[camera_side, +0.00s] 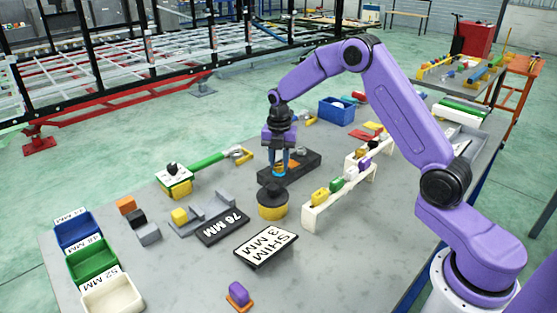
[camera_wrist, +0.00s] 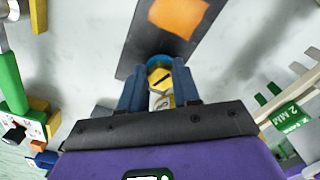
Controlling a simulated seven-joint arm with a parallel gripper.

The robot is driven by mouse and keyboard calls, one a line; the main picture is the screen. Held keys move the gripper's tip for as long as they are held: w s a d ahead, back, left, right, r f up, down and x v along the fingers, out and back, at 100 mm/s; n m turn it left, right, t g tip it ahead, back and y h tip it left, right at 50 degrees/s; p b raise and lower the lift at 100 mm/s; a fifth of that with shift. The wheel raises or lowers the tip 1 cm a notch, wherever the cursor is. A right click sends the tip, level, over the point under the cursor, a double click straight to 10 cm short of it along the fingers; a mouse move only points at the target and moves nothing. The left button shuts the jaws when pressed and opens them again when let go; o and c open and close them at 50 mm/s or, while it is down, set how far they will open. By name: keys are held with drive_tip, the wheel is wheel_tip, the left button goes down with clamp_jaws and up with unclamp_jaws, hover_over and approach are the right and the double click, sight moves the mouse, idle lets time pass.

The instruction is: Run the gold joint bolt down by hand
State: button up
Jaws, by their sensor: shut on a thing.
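The gold joint bolt (camera_wrist: 160,77) shows in the wrist view as a hex head with a dark line across it. My gripper (camera_wrist: 158,85) is shut on it, with one blue finger on each side. A blue ring shows around the far side of the head. The bolt is at the near end of a dark block (camera_wrist: 138,45) with an orange patch (camera_wrist: 180,15). In the side view my gripper (camera_side: 280,168) points down onto the dark block (camera_side: 307,165).
A white rack (camera_side: 312,218) with coloured pieces stands right of the block. A black-topped yellow cylinder (camera_side: 272,207) stands in front. A green-handled tool (camera_side: 205,162) lies left. Labelled bins (camera_side: 92,262) line the left edge.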

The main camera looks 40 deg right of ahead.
drive_tip(key=m, duration=0.5)
drive_tip(key=shift+s+d+r+m, duration=0.1)
drive_tip(key=shift+s+r+m, duration=0.05)
drive_tip(key=shift+m, duration=0.15)
drive_tip(key=m, duration=0.5)
drive_tip(key=shift+s, duration=0.15)
drive_tip(key=m, duration=0.5)
drive_tip(key=shift+s+m, duration=0.15)
drive_tip(key=shift+m, duration=0.25)
drive_tip(key=m, duration=0.5)
drive_tip(key=shift+s+a+m, duration=0.1)
drive_tip(key=shift+a+m, duration=0.2)
drive_tip(key=m, duration=0.5)
drive_tip(key=shift+a, duration=0.2)
drive_tip(key=m, duration=0.5)
drive_tip(key=shift+a+m, duration=0.2)
drive_tip(key=shift+m, duration=0.2)
drive_tip(key=m, duration=0.5)
drive_tip(key=shift+w+a, duration=0.1)
drive_tip(key=shift+w, duration=0.2)
drive_tip(key=m, duration=0.5)
drive_tip(key=shift+w, duration=0.15)
